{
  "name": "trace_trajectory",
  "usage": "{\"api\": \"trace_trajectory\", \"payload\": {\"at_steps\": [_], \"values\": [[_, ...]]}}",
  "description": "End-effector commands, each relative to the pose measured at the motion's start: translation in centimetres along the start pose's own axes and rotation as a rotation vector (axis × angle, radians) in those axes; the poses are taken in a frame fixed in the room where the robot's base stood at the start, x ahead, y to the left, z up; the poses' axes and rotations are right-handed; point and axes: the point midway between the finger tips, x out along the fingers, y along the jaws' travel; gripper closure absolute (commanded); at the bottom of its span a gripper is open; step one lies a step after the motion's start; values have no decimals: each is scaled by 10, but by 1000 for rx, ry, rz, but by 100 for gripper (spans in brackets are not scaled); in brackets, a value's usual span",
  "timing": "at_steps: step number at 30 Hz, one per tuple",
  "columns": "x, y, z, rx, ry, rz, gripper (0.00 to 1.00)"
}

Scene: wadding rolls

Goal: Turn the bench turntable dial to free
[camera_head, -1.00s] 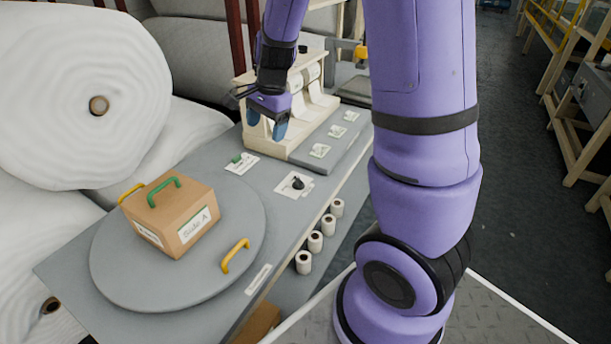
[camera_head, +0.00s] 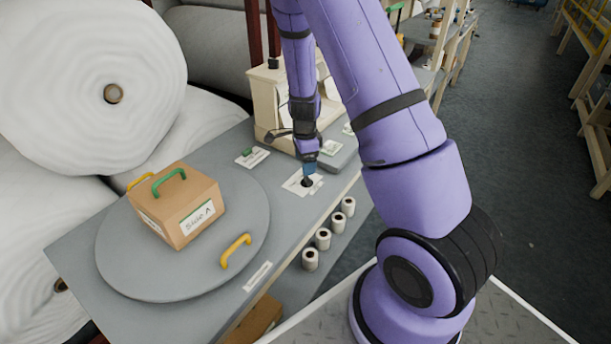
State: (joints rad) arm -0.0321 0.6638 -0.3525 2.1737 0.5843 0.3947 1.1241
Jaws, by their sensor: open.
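The dial is a small black knob (camera_head: 307,182) on a white plate (camera_head: 293,185) on the grey bench (camera_head: 262,196), to the right of the turntable. My gripper (camera_head: 309,169) points down right above the knob, its blue fingertips partly covering it. It is open; I cannot tell whether the fingers touch the knob. The plate's markings and the dial's setting are too small to read. The round grey turntable (camera_head: 150,278) bears a cardboard box (camera_head: 180,207) marked "Side A" and has a yellow handle (camera_head: 236,251) near its edge.
A cream dispenser (camera_head: 268,105) and a raised panel with labels stand behind. Several small white rolls (camera_head: 323,238) line the bench's front side. Large wadding rolls (camera_head: 95,85) fill the left.

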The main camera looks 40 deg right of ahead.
Motion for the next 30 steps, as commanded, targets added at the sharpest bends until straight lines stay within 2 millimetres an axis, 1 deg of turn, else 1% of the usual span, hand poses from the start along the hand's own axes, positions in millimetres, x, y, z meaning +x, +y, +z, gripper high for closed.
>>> {"api": "trace_trajectory", "payload": {"at_steps": [1,3,6,10,15,23,24,26,27,30], "values": [[10,1,-1,2,0,4,23],[23,1,-1,2,0,4,23],[38,1,0,1,-1,4,23],[52,1,0,-1,0,3,23],[60,0,0,0,-1,1,23],[61,0,0,-1,-1,0,23],[61,0,0,-1,-1,0,28],[61,0,0,-1,-1,0,42],[61,0,0,-1,-1,0,51],[61,0,0,-1,-1,0,73]]}}
